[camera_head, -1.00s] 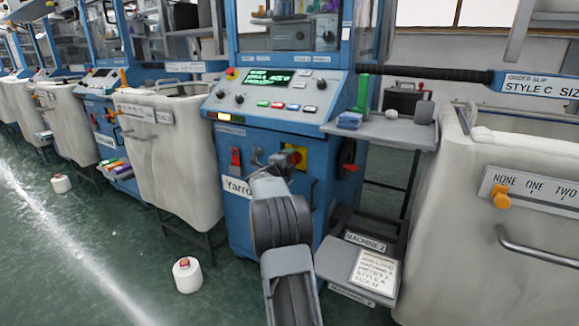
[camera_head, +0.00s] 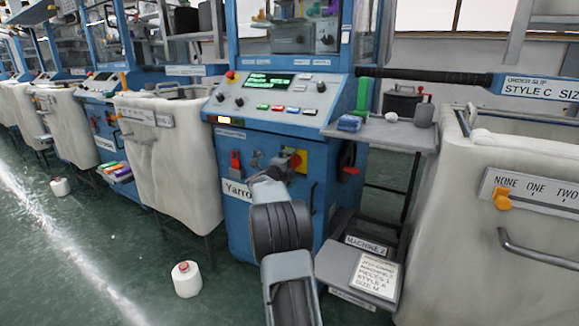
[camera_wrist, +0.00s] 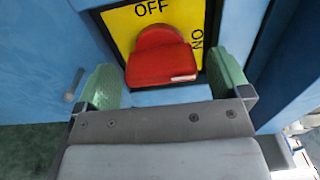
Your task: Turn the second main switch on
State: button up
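The main switch is a red knob (camera_wrist: 160,55) on a yellow plate (camera_wrist: 122,32) on the blue machine (camera_head: 262,224). The plate reads OFF at the top and ON, turned sideways, at the right. A small white mark sits at the knob's lower right; I cannot tell its exact setting. In the wrist view, my gripper (camera_wrist: 165,82) is open, its green fingers on either side of the knob, with gaps showing. In the head view, the yellow plate (camera_head: 301,162) is partly hidden behind my wrist.
A red lever (camera_head: 235,163) is left of the switch. A grey side shelf (camera_head: 395,134) holds small items, and a low step (camera_head: 340,262) carries a paper. Pale bins (camera_head: 172,175) stand beside the machine. A yarn cone (camera_head: 186,280) is on the floor.

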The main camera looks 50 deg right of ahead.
jog(key=shift+a, duration=0.1)
jog(key=p+v, duration=0.3)
jog(key=v, duration=1)
jog(key=shift+a, duration=0.35)
jog(key=w+a+r+n+t+y+p, duration=0.3)
jog(key=a+r+n+t+y+p, duration=0.8)
jog(key=a+r+n+p, duration=0.85)
jog(key=s+a+r+n+g+y+p, duration=0.65)
jog(key=s+a+p, duration=0.25)
jog(key=a, duration=0.2)
jog(key=s+a+r+n+g+p, duration=0.2)
jog(key=s+n+g+p, duration=0.3)
jog(key=s, duration=0.9)
jog(key=n+p, duration=0.2)
jog(key=p, duration=0.1)
jog(key=shift+s+a, duration=0.2)
jog(key=shift+s, duration=0.15)
